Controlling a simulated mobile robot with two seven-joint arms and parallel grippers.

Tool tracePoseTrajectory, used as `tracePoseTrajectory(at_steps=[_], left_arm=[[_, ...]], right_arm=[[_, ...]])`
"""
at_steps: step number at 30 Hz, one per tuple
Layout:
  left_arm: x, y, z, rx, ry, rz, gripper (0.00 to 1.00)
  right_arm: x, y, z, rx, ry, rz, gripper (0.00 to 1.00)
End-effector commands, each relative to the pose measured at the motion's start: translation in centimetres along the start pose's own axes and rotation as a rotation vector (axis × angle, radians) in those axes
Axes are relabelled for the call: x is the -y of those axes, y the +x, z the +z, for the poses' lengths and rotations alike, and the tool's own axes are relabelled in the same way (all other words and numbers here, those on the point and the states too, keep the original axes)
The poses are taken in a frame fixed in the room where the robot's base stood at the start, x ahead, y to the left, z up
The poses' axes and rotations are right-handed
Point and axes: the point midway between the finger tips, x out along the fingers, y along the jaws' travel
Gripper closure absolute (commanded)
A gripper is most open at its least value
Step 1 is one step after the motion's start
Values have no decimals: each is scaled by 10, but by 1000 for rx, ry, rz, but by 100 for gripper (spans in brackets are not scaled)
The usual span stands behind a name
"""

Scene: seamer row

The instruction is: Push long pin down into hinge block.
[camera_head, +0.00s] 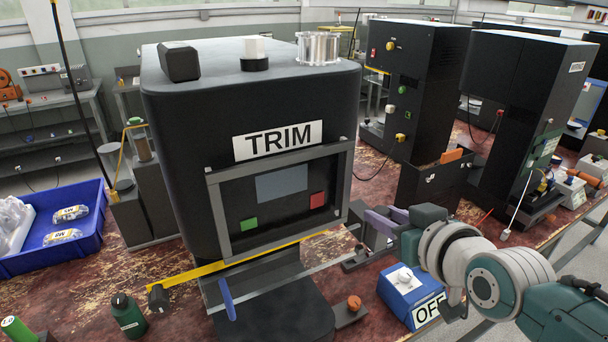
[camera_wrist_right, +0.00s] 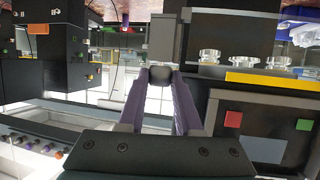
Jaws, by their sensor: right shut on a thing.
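My right gripper (camera_head: 370,219) reaches in from the right to the right side of the TRIM machine. Its purple fingers are shut on a dark round knob, apparently the head of the long pin (camera_wrist_right: 160,74) in the right wrist view. The pin's shaft cannot be made out. A grey upright block, apparently the hinge block (camera_wrist_right: 157,38), shows just beyond the knob in the upside-down wrist view. Whether the pin is inside it cannot be told. In the head view the fingers and machine edge hide the pin. My left gripper is not in view.
The TRIM machine (camera_head: 250,110) with its grey-framed guard (camera_head: 213,210) stands close left of the gripper. A blue box with an OFF label (camera_head: 398,283) sits under my right arm. A blue bin (camera_head: 90,228) is far left. Dark cabinets (camera_head: 425,90) stand behind.

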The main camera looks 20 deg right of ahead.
Motion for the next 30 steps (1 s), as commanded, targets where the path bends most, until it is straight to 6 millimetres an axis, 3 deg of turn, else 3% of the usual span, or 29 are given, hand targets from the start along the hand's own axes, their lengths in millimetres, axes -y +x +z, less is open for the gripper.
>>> tracePoseTrajectory(at_steps=[5,6,14,23,30], left_arm=[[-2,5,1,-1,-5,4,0],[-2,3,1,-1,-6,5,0],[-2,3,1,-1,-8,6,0],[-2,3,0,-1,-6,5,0],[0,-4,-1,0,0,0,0]], right_arm=[[0,2,5,-1,0,0,100],[0,2,3,-1,0,0,62],[0,2,3,-1,0,0,33],[0,0,4,0,0,0,32],[0,-29,3,1,0,1,32]])
